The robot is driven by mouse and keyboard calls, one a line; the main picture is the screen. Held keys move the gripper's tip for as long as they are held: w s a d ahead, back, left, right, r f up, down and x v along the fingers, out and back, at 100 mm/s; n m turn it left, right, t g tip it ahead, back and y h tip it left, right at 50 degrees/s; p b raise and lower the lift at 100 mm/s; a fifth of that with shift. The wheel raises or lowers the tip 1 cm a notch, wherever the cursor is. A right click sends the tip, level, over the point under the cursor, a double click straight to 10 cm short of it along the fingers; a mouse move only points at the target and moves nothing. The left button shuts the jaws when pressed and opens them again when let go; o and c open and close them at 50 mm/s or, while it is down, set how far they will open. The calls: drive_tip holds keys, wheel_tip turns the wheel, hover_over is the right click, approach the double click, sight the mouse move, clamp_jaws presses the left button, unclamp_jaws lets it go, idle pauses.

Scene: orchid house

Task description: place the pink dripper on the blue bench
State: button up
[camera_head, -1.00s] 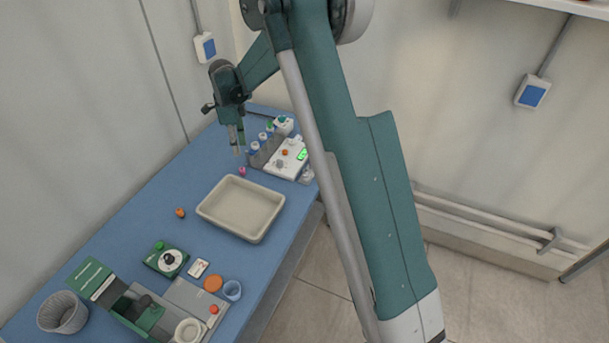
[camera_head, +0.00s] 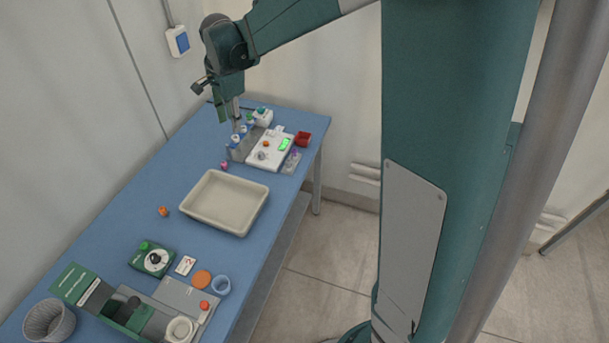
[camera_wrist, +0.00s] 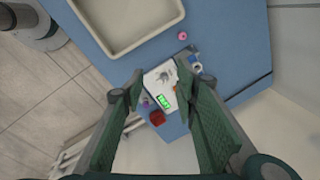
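A small pink piece (camera_head: 224,165), which looks like the pink dripper, stands on the blue bench (camera_head: 130,215) between the cream tray and the bottle rack. It also shows in the wrist view (camera_wrist: 182,35), apart from my fingers. A small purple piece (camera_head: 294,154) sits at a grey holder right of the white device. My gripper (camera_head: 237,114) hangs above the far part of the bench, near the rack. In the wrist view my gripper (camera_wrist: 158,90) has its two green fingers wide apart, with nothing held between them.
A cream tray (camera_head: 188,203) lies mid-bench. A white device with a green display (camera_head: 285,144), a rack with blue-capped bottles (camera_head: 235,150) and a red box (camera_head: 303,139) stand at the far end. An orange piece (camera_head: 163,211) lies left of the tray. The near end is cluttered.

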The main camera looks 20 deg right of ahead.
drive_tip(key=s+d+r+n+t, duration=0.1)
drive_tip(key=s+d+r+n, duration=0.2)
drive_tip(key=s, duration=0.6)
drive_tip(key=s+d+r+n+t, duration=0.1)
drive_tip(key=s+d+r+n, duration=0.2)
drive_tip(key=s, duration=0.6)
drive_tip(key=s+d+r+n+t, duration=0.1)
drive_tip(key=s+r+n+t, duration=0.15)
drive_tip(key=s+n, duration=0.45)
drive_tip(key=s+d+f+n, duration=0.1)
drive_tip(key=s+f+n, duration=0.1)
drive_tip(key=s, duration=0.9)
drive_tip(key=shift+d+f+t, duration=0.3)
drive_tip(key=shift+f+t, duration=0.05)
drive_tip(key=shift+f, duration=0.1)
